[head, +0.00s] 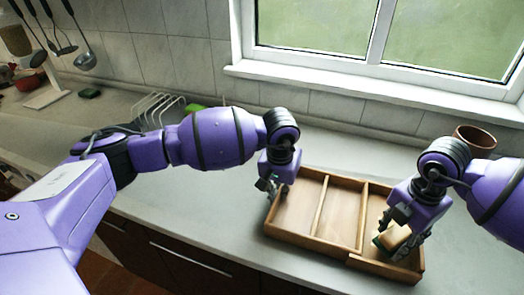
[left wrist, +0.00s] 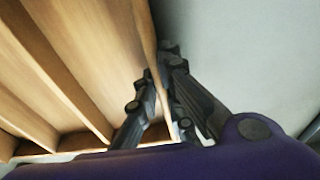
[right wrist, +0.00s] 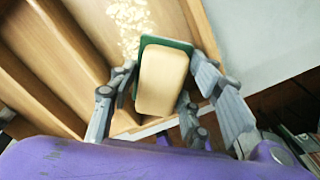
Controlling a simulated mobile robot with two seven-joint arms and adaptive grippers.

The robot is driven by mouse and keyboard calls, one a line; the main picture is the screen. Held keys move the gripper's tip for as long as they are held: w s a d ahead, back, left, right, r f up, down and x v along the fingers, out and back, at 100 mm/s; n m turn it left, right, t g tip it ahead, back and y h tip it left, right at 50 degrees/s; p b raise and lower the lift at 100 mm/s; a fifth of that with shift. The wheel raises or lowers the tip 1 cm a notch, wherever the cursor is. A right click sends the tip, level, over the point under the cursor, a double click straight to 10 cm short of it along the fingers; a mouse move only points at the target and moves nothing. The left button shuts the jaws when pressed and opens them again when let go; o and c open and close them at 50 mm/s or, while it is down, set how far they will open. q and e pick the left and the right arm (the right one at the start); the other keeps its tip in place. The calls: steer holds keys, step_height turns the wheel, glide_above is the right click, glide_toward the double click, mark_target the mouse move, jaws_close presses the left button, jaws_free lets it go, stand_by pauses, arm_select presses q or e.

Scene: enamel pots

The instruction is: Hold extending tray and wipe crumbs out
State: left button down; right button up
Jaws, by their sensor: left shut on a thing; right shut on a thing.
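The wooden extending tray (head: 312,242) lies on the grey counter, with dividers making long compartments. My left gripper (head: 272,184) is shut on the tray's left wall; the left wrist view shows its fingers (left wrist: 158,88) on both sides of that wall. My right gripper (head: 405,236) is shut on a sponge (head: 392,238) with a pale body and green layer, over the right compartment. The sponge (right wrist: 163,78) fills the space between the fingers in the right wrist view. Pale crumbs (right wrist: 131,22) lie on the tray floor beside the sponge. Whether the sponge touches the floor is unclear.
A brown pot (head: 474,138) stands at the back right, near my right arm. A white wire rack (head: 158,108) stands behind my left arm. Utensils hang at the far left. The counter (head: 215,220) left of the tray is clear; its front edge is close to the tray.

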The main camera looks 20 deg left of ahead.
mark_target(382, 212)
steer(key=shift+f, duration=1.5)
steer(key=w, duration=0.5)
steer(key=shift+r, duration=0.1)
steer(key=shift+w+f, duration=0.2)
steer(key=shift+w, duration=2.95)
steer(key=shift+s, duration=5.6)
steer(key=shift+s+a, duration=0.1)
steer(key=shift+a, duration=0.45)
steer(key=shift+a+r, duration=0.1)
steer(key=shift+a, duration=0.25)
steer(key=shift+w, duration=5.65)
steer(key=shift+s, duration=2.85)
steer(key=shift+s+f, duration=0.2)
steer(key=shift+s, duration=2.6)
